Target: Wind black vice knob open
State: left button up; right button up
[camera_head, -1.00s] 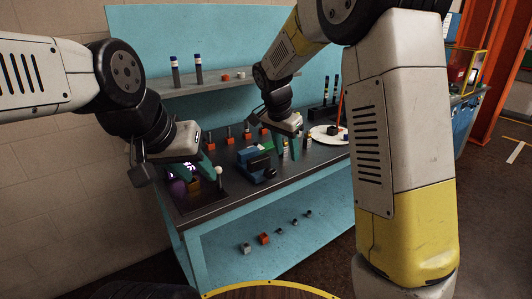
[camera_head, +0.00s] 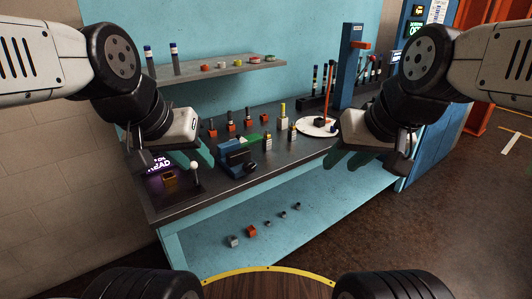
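The blue vice (camera_head: 236,158) stands on the dark bench top near its front edge, left of the middle. A dark part that looks like its black knob (camera_head: 250,167) is at its front right; it is small and hard to make out. My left gripper (camera_head: 180,158) hangs left of the vice, above the bench's left end, open and apart from the vice. My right gripper (camera_head: 350,161) is in front of the bench's right part, well to the right of the vice, with its green fingers apart and empty.
A white ball-topped lever (camera_head: 194,166) stands left of the vice beside a purple-lit display (camera_head: 158,168). Several fittings stand behind it. A white round plate (camera_head: 316,127) and a blue post (camera_head: 348,65) are to the right. The lower shelf (camera_head: 290,238) holds small blocks.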

aim_at(249, 167)
jog(key=i+l+u, duration=0.2)
jog(key=l, duration=0.3)
jog(key=i+l+u, duration=0.15)
jog(key=l, duration=0.35)
jog(key=l+u, duration=0.2)
jog(key=l, duration=0.3)
jog(key=u, duration=1.2)
